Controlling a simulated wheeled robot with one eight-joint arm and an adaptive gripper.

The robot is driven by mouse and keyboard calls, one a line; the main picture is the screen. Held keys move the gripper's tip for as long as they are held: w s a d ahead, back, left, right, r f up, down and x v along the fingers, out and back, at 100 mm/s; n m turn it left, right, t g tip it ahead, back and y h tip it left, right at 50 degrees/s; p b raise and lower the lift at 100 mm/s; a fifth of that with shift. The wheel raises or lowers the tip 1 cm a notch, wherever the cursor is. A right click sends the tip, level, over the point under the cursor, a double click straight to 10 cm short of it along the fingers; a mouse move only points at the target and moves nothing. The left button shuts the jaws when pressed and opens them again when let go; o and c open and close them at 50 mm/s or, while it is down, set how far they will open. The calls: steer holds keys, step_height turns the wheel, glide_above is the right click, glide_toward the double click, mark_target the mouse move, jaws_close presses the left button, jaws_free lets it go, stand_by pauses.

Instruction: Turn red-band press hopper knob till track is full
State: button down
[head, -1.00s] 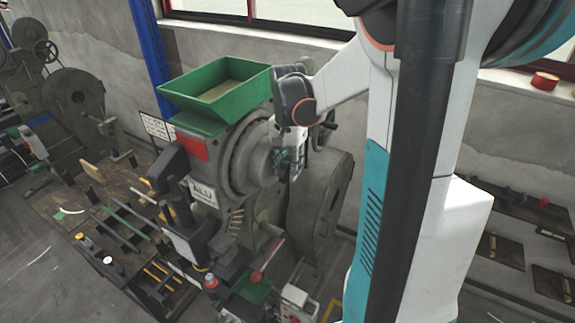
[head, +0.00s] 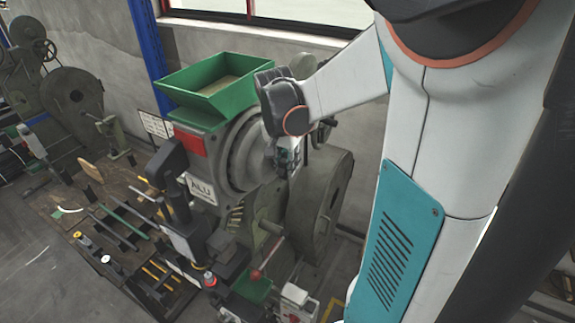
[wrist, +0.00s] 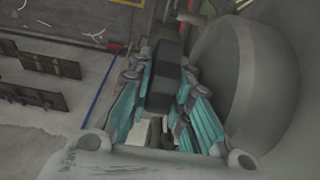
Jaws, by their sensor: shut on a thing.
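The red-band press carries a green hopper (head: 215,85) on top, a red band (head: 189,142) and an ALU plate (head: 201,190) on its front. My gripper (head: 287,160) is beside the round grey drum (head: 243,150) of this press, on its right. In the wrist view my gripper (wrist: 164,95) has its teal fingers closed on both sides of a dark, blocky knob (wrist: 166,72). In the head view the knob is hidden by my gripper and wrist. I cannot make out how full the track is.
A large grey-green flywheel (head: 325,205) stands close to the right of my gripper. A lever with a red ball (head: 255,274) sticks up below. A bench (head: 60,205) with tools lies to the left, and another press (head: 75,98) stands behind it.

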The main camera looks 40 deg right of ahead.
steer(key=h+b, duration=0.1)
steer(key=t+h+b, duration=0.1)
steer(key=h+b, duration=0.1)
steer(key=shift+a+f+h, duration=0.3)
steer(key=shift+s+a+t+h+b, duration=0.1)
steer(key=shift+s+t+h+b, duration=0.1)
steer(key=shift+t+h+b, duration=0.55)
steer(key=h+b, duration=0.2)
steer(key=b, duration=0.2)
steer(key=f+t+h+b, duration=0.1)
steer(key=h+b, duration=0.2)
steer(key=b, duration=0.1)
steer(key=shift+a, duration=0.15)
steer(key=h+b, duration=0.2)
steer(key=b, duration=0.1)
steer(key=t+h+b, duration=0.1)
steer(key=h+b, duration=0.1)
steer(key=b, duration=0.2)
steer(key=shift+s+f+t, duration=0.1)
steer(key=shift+f+t, duration=0.05)
steer(key=shift+t, duration=0.1)
steer(key=h+b, duration=0.2)
steer(key=b, duration=0.2)
steer(key=shift+t+h, duration=0.35)
steer(key=shift+t, duration=0.05)
steer(key=shift+b, duration=0.35)
steer(key=shift+r+h, duration=0.25)
steer(key=shift+h, duration=0.05)
steer(key=c, duration=1.8)
jaws_free()
